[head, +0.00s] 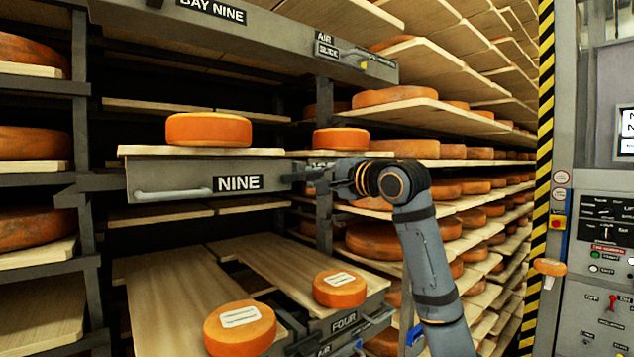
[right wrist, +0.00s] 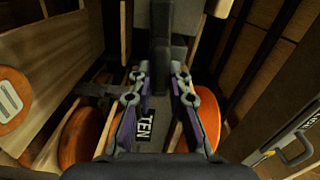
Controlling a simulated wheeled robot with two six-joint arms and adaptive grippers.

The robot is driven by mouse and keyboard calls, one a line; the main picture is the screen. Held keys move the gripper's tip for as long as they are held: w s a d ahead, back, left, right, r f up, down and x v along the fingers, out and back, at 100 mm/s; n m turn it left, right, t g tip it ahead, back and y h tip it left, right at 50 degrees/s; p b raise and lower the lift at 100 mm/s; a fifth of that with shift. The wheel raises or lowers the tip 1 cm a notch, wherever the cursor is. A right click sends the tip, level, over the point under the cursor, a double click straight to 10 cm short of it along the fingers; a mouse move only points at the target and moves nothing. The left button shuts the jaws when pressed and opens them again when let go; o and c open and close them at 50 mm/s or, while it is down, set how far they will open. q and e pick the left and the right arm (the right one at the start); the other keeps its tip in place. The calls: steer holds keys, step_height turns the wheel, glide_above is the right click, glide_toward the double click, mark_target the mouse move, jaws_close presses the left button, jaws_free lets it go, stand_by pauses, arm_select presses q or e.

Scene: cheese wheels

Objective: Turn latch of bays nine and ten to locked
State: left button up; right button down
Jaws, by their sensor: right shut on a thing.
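The grey drawer front labelled NINE (head: 165,178) shows in the head view, with a light bar handle (head: 180,194) and an orange cheese on the board above it. My right gripper (head: 312,178) is at the right end of this front, by the post beside it. In the right wrist view, my right gripper (right wrist: 159,72) is shut on a grey part (right wrist: 160,58) that I take to be the latch of bays nine and ten. A grey surface labelled TEN (right wrist: 146,127) shows between the fingers. The fingers hide much of the latch, so its turn cannot be read. My left gripper is out of view.
A grey beam marked BAY NINE (head: 255,28) runs above. Below, a pulled-out board holds a labelled cheese (head: 340,290), near a front marked FOUR (head: 343,322). Shelves of cheeses stand behind my right arm. A striped post (head: 541,170) and control panel (head: 605,230) stand at the right.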

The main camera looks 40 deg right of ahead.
steer(key=shift+m+b, duration=0.3)
steer(key=shift+m, duration=0.3)
steer(key=c, duration=1.3)
jaws_free()
steer(key=shift+d+f, duration=0.1)
steer(key=shift+s, duration=0.1)
steer(key=shift+s+d, duration=0.2)
steer(key=shift+s, duration=3.45)
steer(key=shift+d, duration=0.1)
